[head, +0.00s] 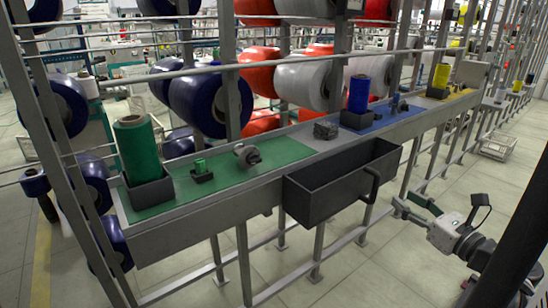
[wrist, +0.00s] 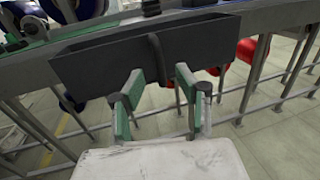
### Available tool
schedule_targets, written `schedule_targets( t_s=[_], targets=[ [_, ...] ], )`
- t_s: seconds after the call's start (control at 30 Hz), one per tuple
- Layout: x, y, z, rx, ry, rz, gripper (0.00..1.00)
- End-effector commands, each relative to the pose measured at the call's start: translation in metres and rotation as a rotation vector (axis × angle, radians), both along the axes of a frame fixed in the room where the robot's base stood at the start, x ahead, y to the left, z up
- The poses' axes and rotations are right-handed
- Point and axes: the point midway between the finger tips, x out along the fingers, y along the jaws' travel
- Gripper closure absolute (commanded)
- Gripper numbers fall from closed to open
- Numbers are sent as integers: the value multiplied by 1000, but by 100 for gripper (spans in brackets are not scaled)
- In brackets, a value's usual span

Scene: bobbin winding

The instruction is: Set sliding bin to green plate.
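The sliding bin (head: 335,190) is a dark grey open box hung on the front of the long rail shelf, with a handle (head: 373,184) at its right end. It spans the grey stretch between the green plate (head: 222,178) on the left and the blue plate (head: 385,116) on the right. In the wrist view the bin (wrist: 110,62) and its upright handle (wrist: 158,60) are just beyond my gripper (wrist: 160,85). My gripper is open and empty, its green-padded fingers apart below the handle. In the head view the gripper (head: 412,204) is right of the bin, not touching the handle.
A green spool (head: 137,146) in a black holder stands at the green plate's left end. A blue spool (head: 359,94) stands on the blue plate and a yellow spool (head: 440,77) farther right. Frame posts and lower rails run beneath the shelf.

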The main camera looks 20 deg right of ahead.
Motion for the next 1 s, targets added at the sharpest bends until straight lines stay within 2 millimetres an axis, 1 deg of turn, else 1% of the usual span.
schedule_targets(
  t_s=[0.03, 0.2, 0.4, 0.5, 0.63, 0.73, 1.0],
  targets=[
    [3, -11, 4, 1, 0, 46, 67],
    [1, -33, 3, 4, 1, 226, 67],
    [-12, -50, -5, 6, 2, 376, 67],
    [-16, -53, -8, 6, 2, 412, 67],
    [-14, -52, -9, 6, 2, 430, 67],
    [-6, -47, -10, 6, 2, 430, 67],
    [34, -24, -10, 6, 2, 431, 67]
  ],
)
